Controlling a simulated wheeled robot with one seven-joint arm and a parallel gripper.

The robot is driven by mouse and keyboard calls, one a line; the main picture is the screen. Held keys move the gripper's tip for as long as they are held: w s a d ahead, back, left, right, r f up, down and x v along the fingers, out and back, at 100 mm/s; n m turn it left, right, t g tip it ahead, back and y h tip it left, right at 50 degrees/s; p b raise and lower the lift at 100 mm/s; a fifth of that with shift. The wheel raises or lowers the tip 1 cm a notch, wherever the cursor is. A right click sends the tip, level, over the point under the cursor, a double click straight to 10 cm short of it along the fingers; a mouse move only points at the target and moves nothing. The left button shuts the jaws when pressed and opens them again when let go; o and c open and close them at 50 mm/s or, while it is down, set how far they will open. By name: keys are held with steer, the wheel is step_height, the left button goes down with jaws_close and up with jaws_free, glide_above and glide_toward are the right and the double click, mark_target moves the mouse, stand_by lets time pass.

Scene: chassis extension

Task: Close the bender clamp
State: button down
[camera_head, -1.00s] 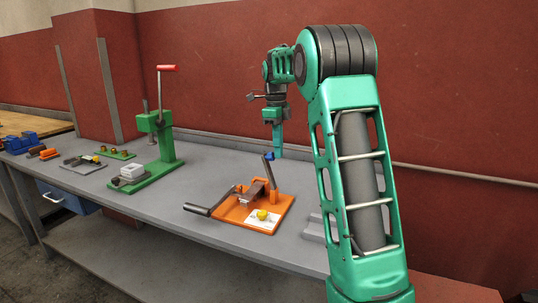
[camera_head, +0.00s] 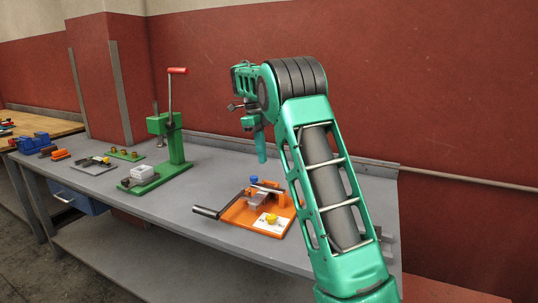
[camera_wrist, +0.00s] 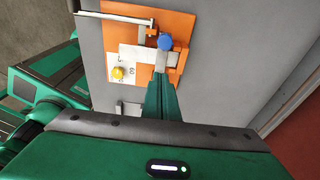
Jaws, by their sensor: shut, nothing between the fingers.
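The bender is an orange plate (camera_head: 244,213) on the grey workbench. Its clamp lever (camera_head: 268,188) lies low and nearly flat across the plate, with a blue knob (camera_head: 253,179) at its left end. In the wrist view the blue knob (camera_wrist: 165,42) is just beyond the tips of my gripper (camera_wrist: 160,80), and the lever below it is partly hidden by the fingers. My gripper (camera_head: 262,158) is shut and empty, pointing down above and behind the knob in the head view. Contact cannot be told.
A black-handled crank arm (camera_head: 206,212) sticks out left of the plate. A white card with a yellow knob (camera_head: 271,219) is at the front of the plate. A green press (camera_head: 170,150) stands to the left. The red wall is behind the bench.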

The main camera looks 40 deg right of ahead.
steer(key=w+a+f, duration=0.3)
steer(key=w+f, duration=0.2)
steer(key=f, duration=0.3)
steer(key=shift+a, duration=0.15)
steer(key=shift+a+f, duration=0.1)
steer(key=shift+f, duration=0.05)
stand_by(0.4)
steer(key=w+a+r, duration=0.4)
steer(key=w+r, duration=0.4)
steer(key=w, duration=0.1)
steer(key=shift+w, duration=0.15)
stand_by(0.6)
steer(key=shift+a+r, duration=0.1)
